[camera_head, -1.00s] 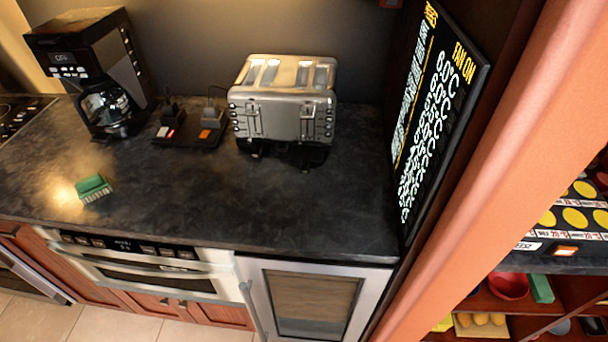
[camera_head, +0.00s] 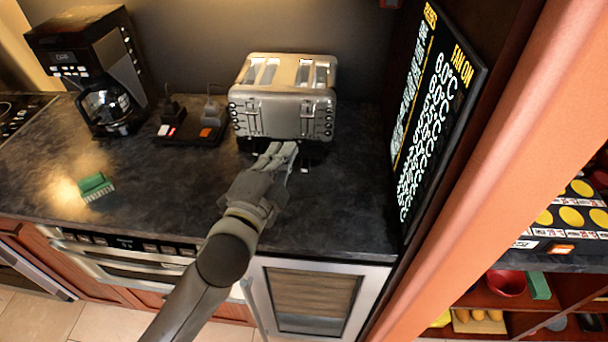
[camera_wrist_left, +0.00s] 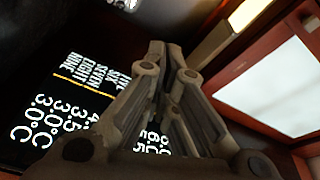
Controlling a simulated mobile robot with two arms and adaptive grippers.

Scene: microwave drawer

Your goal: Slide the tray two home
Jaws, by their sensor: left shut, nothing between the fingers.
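The silver four-slot toaster (camera_head: 283,98) stands at the back of the dark counter. A dark piece (camera_head: 314,154) shows low under its right front; I take it for a tray but cannot read a number on it. My left gripper (camera_head: 277,152) is shut and empty, its fingertips just in front of the toaster's lower front. It hides part of that lower edge, and I cannot tell whether it touches. In the left wrist view the gripper (camera_wrist_left: 167,52) fills the middle, and no tray can be made out there.
A black coffee maker (camera_head: 88,65) stands at the back left, with a dark plug strip (camera_head: 188,130) beside the toaster. A green sponge-like block (camera_head: 95,186) lies at left. A tall sign panel (camera_head: 437,110) closes the right side.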

